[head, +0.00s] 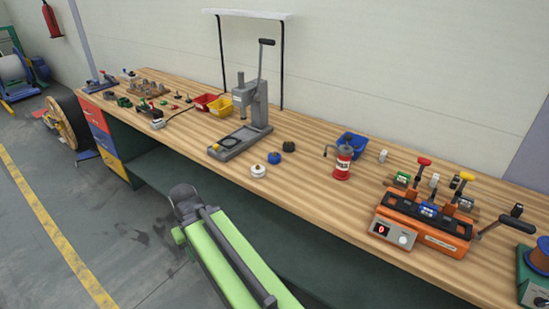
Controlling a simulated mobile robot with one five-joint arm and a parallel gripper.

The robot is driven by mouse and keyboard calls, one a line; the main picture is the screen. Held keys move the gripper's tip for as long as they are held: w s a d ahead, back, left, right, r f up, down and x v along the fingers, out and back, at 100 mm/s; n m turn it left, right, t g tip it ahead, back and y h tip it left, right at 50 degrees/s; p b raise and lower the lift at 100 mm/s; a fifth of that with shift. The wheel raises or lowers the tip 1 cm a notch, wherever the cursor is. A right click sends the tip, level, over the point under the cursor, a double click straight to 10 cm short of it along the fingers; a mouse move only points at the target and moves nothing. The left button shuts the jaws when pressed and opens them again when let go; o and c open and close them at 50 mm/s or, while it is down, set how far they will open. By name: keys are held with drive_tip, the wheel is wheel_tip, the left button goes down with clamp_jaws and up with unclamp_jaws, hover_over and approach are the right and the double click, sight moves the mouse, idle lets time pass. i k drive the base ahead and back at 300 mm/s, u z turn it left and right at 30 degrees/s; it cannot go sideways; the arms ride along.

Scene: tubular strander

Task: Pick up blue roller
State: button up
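Two blue things on the bench could be the blue roller. One is a small blue piece (428,210) seated in the middle of the orange machine (425,222) at the right, with a silver piece beside it. I cannot tell which is the roller. My green arm rises from the bottom and ends at a dark joint in front of the bench edge. My gripper's fingers do not show.
A grey lever press (243,115) stands mid-bench. A red canister (342,163) and a blue bin (352,142) stand left of the orange machine, whose levers stick up. Red and yellow bins (217,105) are farther left. The bench front (300,215) is mostly clear.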

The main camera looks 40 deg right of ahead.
sight(276, 160)
drive_tip(key=u, duration=0.05)
drive_tip(key=i, duration=1.65)
drive_tip(key=z, duration=0.1)
